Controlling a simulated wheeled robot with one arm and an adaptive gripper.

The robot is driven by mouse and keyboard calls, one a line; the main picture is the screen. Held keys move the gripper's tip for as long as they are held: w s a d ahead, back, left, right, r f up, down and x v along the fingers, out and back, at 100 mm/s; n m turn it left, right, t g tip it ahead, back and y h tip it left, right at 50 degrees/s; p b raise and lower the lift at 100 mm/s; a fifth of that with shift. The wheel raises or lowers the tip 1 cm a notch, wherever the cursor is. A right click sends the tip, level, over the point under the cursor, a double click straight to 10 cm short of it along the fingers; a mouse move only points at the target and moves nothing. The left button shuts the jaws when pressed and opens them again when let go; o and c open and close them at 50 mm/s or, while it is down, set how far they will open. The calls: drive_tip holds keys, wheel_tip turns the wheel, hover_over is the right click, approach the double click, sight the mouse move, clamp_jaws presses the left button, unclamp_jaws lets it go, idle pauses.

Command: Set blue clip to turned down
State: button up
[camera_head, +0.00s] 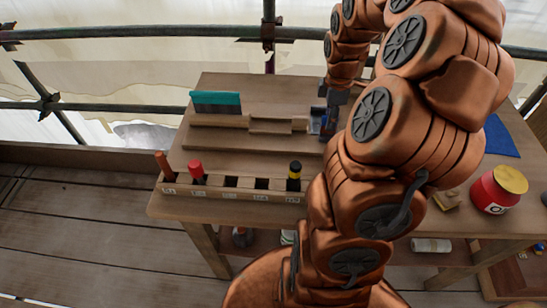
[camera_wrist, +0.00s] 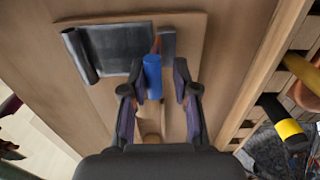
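The blue clip shows in the wrist view as an upright-looking blue cylinder (camera_wrist: 152,77) between the fingers of my gripper (camera_wrist: 156,92). A gap shows on both sides of it, so my gripper is open around or just above it; the exact depth is unclear. In the head view my gripper (camera_head: 332,104) points down at the right end of the wooden board (camera_head: 235,138), with a small blue part (camera_head: 329,128) just below it. Which way the clip is turned cannot be told, since my gripper and arm hide part of it.
A teal piece (camera_head: 216,101) stands at the back left of the board. A tool rack (camera_head: 230,194) with red and yellow-black handles runs along the front edge. A red jar (camera_head: 493,190) stands at the right. The wrist view shows a dark grey sheet (camera_wrist: 115,48) beside the blue clip.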

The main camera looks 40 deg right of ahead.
wheel_tip(320, 180, up, 6)
drive_tip(key=shift+f+b, duration=0.15)
drive_tip(key=shift+b, duration=0.35)
drive_tip(key=s+a+r+m+p, duration=0.1)
drive_tip(key=s+a+m, duration=0.2)
drive_tip(key=a, duration=0.9)
drive_tip(key=s+a+r+m+g+p, duration=0.1)
drive_tip(key=s+a, duration=0.3)
drive_tip(key=a, duration=0.8)
drive_tip(key=shift+s+a+r+m, duration=0.35)
drive_tip(key=shift+r+m, duration=0.2)
drive_tip(key=shift+m, duration=0.35)
